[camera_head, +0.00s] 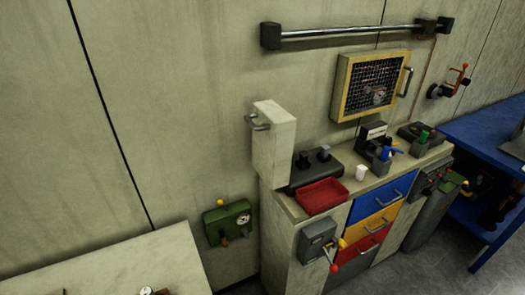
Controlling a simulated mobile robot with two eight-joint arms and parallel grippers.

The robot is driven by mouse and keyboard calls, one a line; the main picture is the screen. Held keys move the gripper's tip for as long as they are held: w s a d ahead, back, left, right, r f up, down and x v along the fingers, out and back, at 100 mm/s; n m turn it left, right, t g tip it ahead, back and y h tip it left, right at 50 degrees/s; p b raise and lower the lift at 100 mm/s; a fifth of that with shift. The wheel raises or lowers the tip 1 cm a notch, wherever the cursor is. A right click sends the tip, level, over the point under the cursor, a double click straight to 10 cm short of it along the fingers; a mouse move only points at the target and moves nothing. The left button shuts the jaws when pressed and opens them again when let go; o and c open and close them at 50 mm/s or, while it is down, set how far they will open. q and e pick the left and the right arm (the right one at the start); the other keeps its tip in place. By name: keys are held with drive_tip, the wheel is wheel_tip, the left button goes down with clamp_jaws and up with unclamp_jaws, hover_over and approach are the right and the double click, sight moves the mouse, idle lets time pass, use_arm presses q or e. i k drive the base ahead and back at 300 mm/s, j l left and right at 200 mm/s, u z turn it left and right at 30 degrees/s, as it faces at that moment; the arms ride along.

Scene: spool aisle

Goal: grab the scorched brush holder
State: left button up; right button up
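No object in view can be surely told as the scorched brush holder. A small dark holder (381,160) with blue pieces stands on the pale cabinet top (345,183). It is too small to tell whether it is scorched. A similar dark piece with a green top (422,138) stands to its right at the back. Neither of my grippers is in view.
A red tray (321,196), a white cup (361,173) and a dark box with knobs (316,170) share the cabinet top. Coloured drawers (376,200) face front. A blue shelf unit (488,130) stands right. A pale table (135,268) is front left.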

sight(304, 158)
drive_tip(key=l+u, duration=0.1)
drive_tip(key=u, duration=0.3)
drive_tip(key=l+u, duration=0.1)
drive_tip(key=u, duration=0.25)
drive_tip(key=l+u, duration=0.1)
drive_tip(key=u, duration=0.3)
drive_tip(key=l+u, duration=0.1)
drive_tip(key=u, duration=0.3)
drive_tip(key=k+l+u, duration=0.2)
drive_tip(key=l+u, duration=0.2)
drive_tip(key=k+l+u, duration=0.55)
drive_tip(key=k+l, duration=0.5)
drive_tip(key=l, duration=1)
